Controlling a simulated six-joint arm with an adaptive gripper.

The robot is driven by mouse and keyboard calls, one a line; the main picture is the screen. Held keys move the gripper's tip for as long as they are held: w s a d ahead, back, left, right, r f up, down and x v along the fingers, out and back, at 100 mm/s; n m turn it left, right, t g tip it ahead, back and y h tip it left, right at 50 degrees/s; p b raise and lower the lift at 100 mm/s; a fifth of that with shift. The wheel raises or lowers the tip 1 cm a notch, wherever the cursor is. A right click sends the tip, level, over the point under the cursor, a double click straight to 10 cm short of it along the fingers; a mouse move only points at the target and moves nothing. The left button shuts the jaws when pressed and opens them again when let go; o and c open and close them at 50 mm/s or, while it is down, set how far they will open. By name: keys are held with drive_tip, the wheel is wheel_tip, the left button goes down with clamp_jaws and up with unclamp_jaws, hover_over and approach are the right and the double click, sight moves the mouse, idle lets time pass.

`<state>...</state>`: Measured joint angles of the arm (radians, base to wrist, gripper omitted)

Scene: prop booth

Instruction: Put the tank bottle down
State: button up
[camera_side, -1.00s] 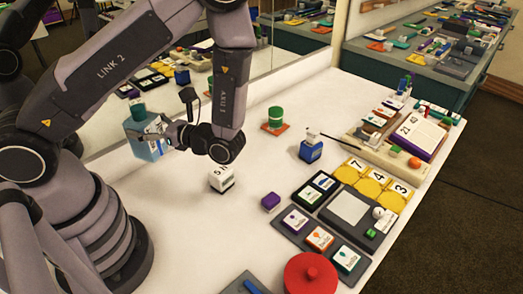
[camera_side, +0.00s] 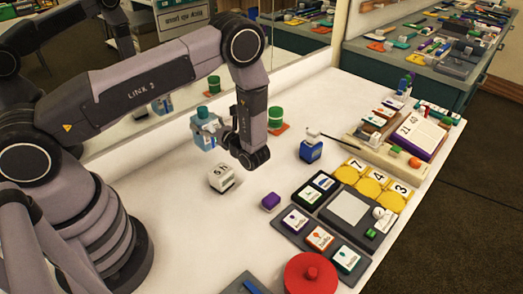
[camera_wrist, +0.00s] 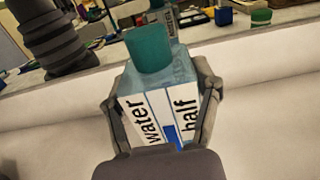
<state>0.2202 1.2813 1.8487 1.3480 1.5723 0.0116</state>
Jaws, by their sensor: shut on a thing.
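The tank bottle (camera_side: 208,138) is a light blue, clear-sided block with a teal cap and a white label. In the side view it is upright near the back of the white table, left of the green cylinder. In the wrist view the bottle (camera_wrist: 150,85) fills the middle, with "water" and "half" on its label. My gripper (camera_wrist: 162,108) has one finger on each side of it and is shut on it. In the side view my gripper (camera_side: 222,136) reaches it from the right. I cannot tell whether its base touches the table.
A white block with black marks (camera_side: 221,178) stands just in front of the bottle. A green cylinder on an orange base (camera_side: 276,118) and a blue bottle (camera_side: 311,150) are to the right. A mirror (camera_side: 165,120) runs behind. The table's front left is clear.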

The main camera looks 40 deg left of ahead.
drive_tip(key=shift+w+a+f, duration=0.15)
drive_tip(key=shift+w+f, duration=0.4)
drive_tip(key=shift+f, duration=0.1)
drive_tip(key=shift+w+f, duration=0.15)
drive_tip(key=shift+f, duration=1.6)
drive_tip(key=shift+f, duration=0.15)
drive_tip(key=o, duration=1.2)
drive_tip(key=shift+o, duration=0.2)
